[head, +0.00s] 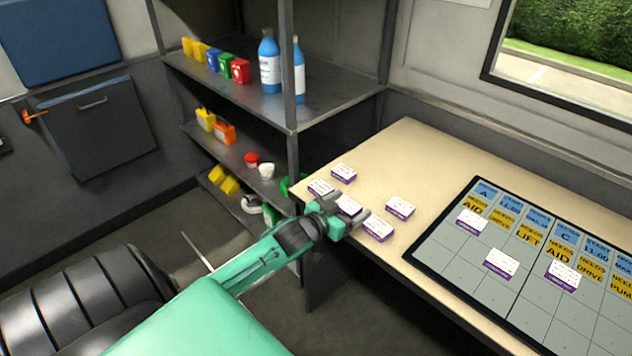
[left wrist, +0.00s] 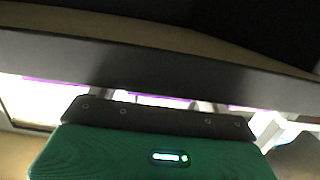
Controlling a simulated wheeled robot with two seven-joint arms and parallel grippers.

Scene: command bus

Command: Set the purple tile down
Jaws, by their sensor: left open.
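Several white tiles with purple edges lie on the beige table. One tile (head: 349,205) is between the fingers of my left gripper (head: 348,211) at the table's near left corner; whether the fingers touch it I cannot tell. The jaws are open. Other such tiles are close by: one to the left (head: 320,188), one behind (head: 344,173), one at the right (head: 400,207) and one in front (head: 378,230). The left wrist view shows my green gripper body and white and purple strips of tile, partly hidden by a dark bar. My right gripper is not in view.
A dark-framed board (head: 437,262) with blue and yellow labels lies at the right; three white and purple tiles are on its grid. A metal shelf (head: 245,100) with bottles and small boxes stands behind the table's left end. Bare tabletop lies behind the tiles.

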